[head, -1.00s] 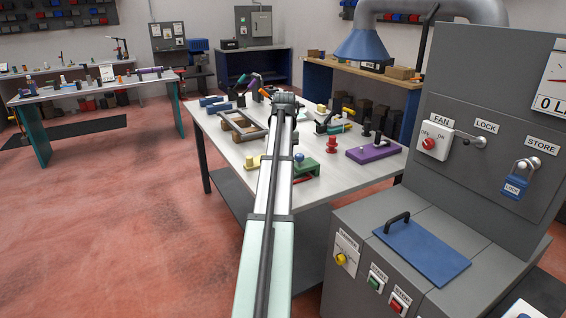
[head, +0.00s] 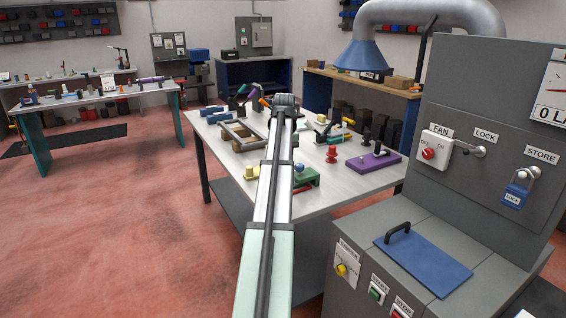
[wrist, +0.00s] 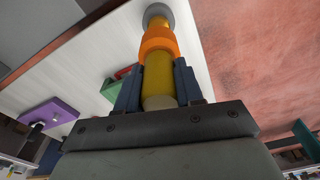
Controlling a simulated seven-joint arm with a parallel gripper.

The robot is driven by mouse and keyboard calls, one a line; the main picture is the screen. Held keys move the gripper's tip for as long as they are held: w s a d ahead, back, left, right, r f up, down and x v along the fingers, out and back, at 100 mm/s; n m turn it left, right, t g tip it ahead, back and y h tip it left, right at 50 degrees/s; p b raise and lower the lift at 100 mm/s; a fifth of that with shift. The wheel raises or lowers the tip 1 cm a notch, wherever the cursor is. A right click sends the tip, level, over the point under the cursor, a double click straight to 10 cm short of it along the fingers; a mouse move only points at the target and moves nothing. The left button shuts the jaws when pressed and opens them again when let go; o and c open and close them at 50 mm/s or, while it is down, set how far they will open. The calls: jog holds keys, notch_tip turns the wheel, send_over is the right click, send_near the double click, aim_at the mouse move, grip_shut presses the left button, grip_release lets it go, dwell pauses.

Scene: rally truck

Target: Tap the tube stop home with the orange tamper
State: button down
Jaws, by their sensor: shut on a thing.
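In the wrist view my gripper (wrist: 157,88) is shut on the orange tamper (wrist: 157,42). The tamper has an orange collar, yellow sections and a round grey end, which points away from my gripper over the pale tabletop. In the head view my arm hides my gripper and most of what is beneath it. A green block (wrist: 114,87) also shows left of the tamper in the wrist view. I cannot tell which part is the tube stop.
The white worktable (head: 335,190) holds a red knobbed piece (head: 331,155), a purple fixture (head: 373,162), a yellow block (head: 251,172) and a wooden frame (head: 240,136). A grey control cabinet (head: 400,240) with a blue lid stands at the right. Red floor is open at the left.

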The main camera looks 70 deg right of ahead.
jog(key=shift+f, duration=1.45)
jog(key=shift+r, duration=1.35)
jog(key=shift+f, duration=1.45)
jog(key=shift+r, duration=1.3)
